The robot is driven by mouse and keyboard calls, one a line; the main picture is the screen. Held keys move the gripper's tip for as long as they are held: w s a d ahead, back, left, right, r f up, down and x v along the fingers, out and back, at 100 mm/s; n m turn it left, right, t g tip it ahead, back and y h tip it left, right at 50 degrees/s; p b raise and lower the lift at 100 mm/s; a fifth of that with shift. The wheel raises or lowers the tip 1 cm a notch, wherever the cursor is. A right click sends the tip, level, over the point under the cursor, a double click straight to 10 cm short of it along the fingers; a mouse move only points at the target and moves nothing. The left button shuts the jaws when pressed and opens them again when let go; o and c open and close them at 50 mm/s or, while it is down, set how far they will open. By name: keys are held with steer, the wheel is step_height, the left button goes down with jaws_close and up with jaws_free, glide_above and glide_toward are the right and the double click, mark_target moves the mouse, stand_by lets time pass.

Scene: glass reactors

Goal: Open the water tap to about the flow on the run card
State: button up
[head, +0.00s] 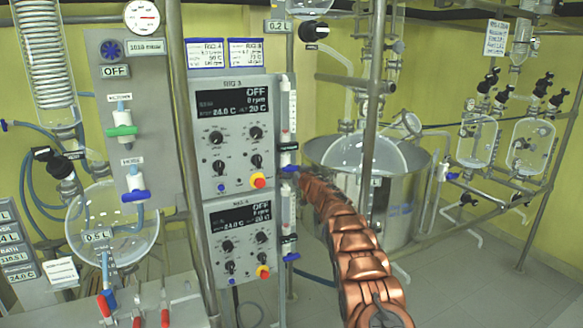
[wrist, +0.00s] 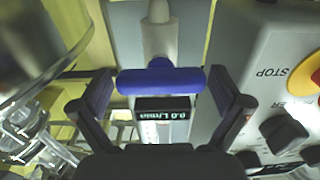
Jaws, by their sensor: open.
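The water tap has a blue bar handle (wrist: 160,80) lying crosswise in the wrist view, with a small display (wrist: 163,108) beside it that reads 0.0 L/min, upside down. My gripper (wrist: 163,88) is open, with one finger at each end of the handle and a narrow gap at each side; it does not appear closed on it. In the head view my copper-coloured arm reaches to the upper blue handle (head: 290,169), beside the upper control panel. My gripper is not clearly visible there. Two run cards (head: 205,53) (head: 246,53) hang above; their small text is unreadable.
The upper control panel (head: 236,130) and lower control panel (head: 240,240) stand left of the tap. A second blue handle (head: 291,257) sits below. A steel vessel (head: 400,200) is close on the right. A red button (wrist: 312,75) is near the right finger.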

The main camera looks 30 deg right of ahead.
steer(key=shift+w, duration=0.1)
stand_by(0.3)
steer(key=c, duration=0.9)
steer(key=shift+n, duration=0.4)
steer(key=n+p, duration=0.1)
steer(key=n, duration=0.3)
steer(key=shift+n, duration=0.3)
steer(key=n, duration=0.2)
steer(key=shift+n, duration=0.3)
steer(key=shift+n+b, duration=0.35)
steer(key=shift+n, duration=1.65)
